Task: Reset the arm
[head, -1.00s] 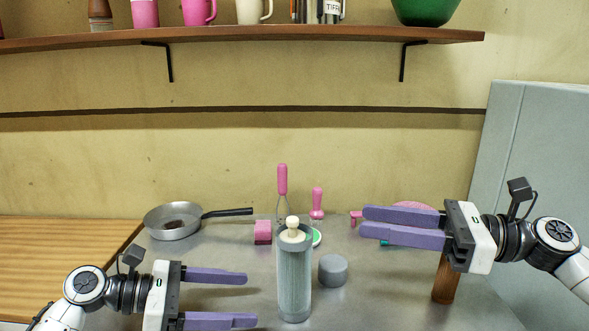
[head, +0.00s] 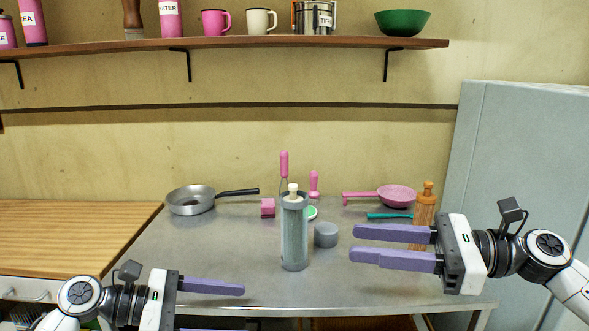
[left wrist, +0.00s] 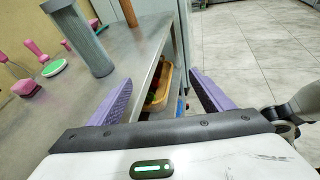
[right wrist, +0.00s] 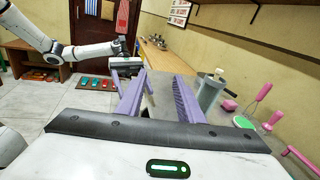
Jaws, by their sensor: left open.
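The water purifier, a tall grey-green cylinder (head: 294,235) with a cream knob on top, stands upright on the steel table (head: 240,265). A short grey round piece (head: 326,235) sits to its right. My right gripper (head: 352,243) is open and empty, right of the purifier in the head view, its fingers pointing left. My left gripper (head: 243,308) is open and empty at the lower left, fingers pointing right; its lower finger is partly cut off. The cylinder also shows in the left wrist view (left wrist: 80,35) and the right wrist view (right wrist: 209,92), apart from both grippers.
A frying pan (head: 191,201), pink sponge (head: 268,208), pink-handled whisk (head: 284,165), pink pan (head: 396,196) and orange-brown grinder (head: 425,205) stand around the table. A grey fridge (head: 520,150) is at right. A shelf (head: 250,44) hangs above. Floor (left wrist: 250,50) is open beside the table.

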